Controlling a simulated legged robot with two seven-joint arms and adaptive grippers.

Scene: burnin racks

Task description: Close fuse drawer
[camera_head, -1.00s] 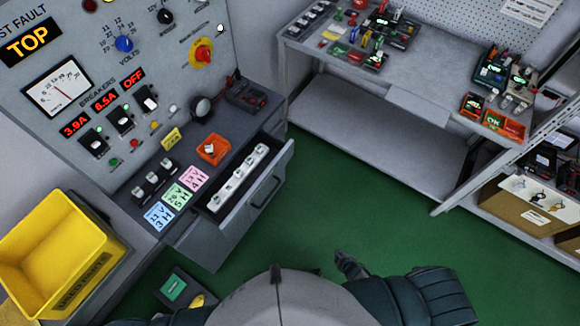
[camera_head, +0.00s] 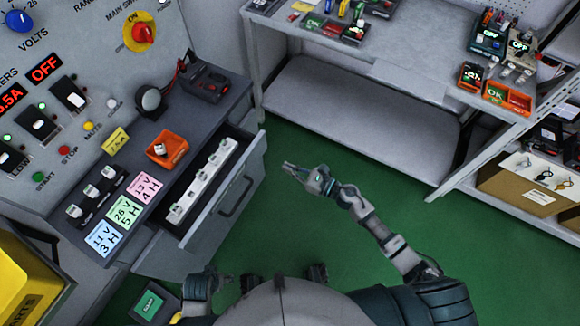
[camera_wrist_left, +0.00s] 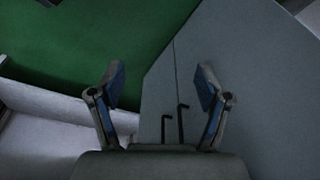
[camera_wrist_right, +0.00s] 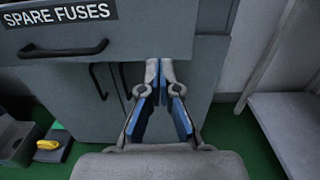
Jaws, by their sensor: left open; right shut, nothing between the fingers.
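The fuse drawer (camera_head: 228,204) is pulled out of the grey bench in the head view, with a white strip of fuses (camera_head: 203,180) inside and a dark bar handle on its front. In the right wrist view its front (camera_wrist_right: 52,32) bears the label SPARE FUSES above the handle (camera_wrist_right: 62,50). My right gripper (camera_head: 288,168) is shut and empty, out in front of the drawer and apart from it. Its fingertips show in the right wrist view (camera_wrist_right: 160,66). My left gripper (camera_wrist_left: 160,82) is open and empty, low beside the bench in the head view; a grey panel lies beyond it.
An orange tray (camera_head: 168,149) and coloured cards stand on the bench top beside the drawer. A yellow bin (camera_head: 22,285) is at the lower left. A metal shelf table (camera_head: 350,110) stands behind. Green floor (camera_head: 300,235) is free between drawer and shelving.

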